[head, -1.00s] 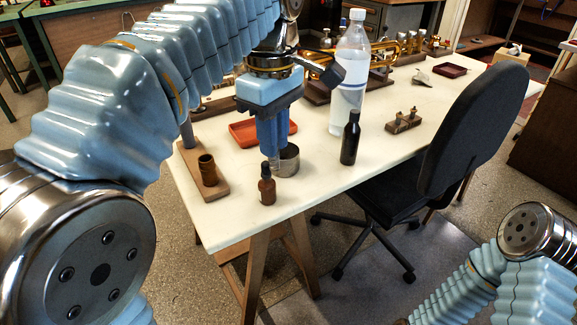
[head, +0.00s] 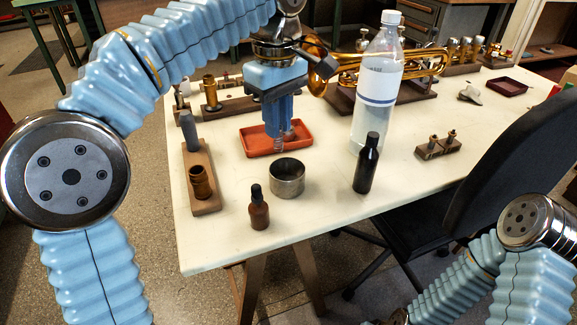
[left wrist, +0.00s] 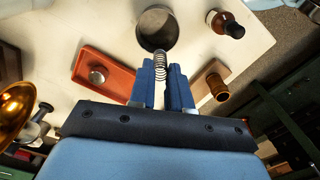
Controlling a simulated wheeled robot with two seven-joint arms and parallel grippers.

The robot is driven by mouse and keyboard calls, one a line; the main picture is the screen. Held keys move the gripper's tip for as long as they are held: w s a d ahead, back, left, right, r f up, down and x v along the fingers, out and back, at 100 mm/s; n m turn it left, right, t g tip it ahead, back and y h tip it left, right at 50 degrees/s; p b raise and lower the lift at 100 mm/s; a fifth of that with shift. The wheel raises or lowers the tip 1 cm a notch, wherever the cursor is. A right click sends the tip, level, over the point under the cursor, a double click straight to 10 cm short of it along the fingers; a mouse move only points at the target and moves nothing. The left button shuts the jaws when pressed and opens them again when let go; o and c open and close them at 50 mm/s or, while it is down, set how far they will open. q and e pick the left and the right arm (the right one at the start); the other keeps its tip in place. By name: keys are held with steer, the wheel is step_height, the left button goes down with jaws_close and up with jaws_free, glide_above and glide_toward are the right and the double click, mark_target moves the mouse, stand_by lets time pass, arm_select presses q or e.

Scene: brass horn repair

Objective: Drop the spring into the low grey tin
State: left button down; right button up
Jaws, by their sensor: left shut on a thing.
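The spring (left wrist: 160,66) is a thin dark coil held between the blue fingertips of my left gripper (left wrist: 167,78). It sticks out past the tips. In the head view, my left gripper (head: 278,128) is shut on the spring (head: 278,144), above the table in front of the orange-red tray. The low grey tin (head: 287,187) is a round, open metal cup standing on the table, nearer the front edge than the gripper. In the left wrist view the tin (left wrist: 142,38) lies just beyond the spring's free end. My right gripper is out of view.
The orange-red tray (head: 253,151) lies behind the tin. A brown dropper bottle (head: 259,213), a dark bottle (head: 366,168) and a tall clear bottle (head: 376,95) stand nearby. A wooden stand with a brown cup (head: 200,183) is at left. A brass horn lies behind.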

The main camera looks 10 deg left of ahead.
mark_target(278, 149)
arm_select(q)
steer(key=shift+w+f, duration=0.15)
steer(key=shift+f, duration=0.35)
step_height(278, 149, down, 4)
steer(key=shift+f+b, duration=0.25)
steer(key=shift+b, duration=0.75)
steer(key=shift+f, duration=0.2)
steer(key=shift+r, duration=0.1)
steer(key=c, duration=1)
jaws_free()
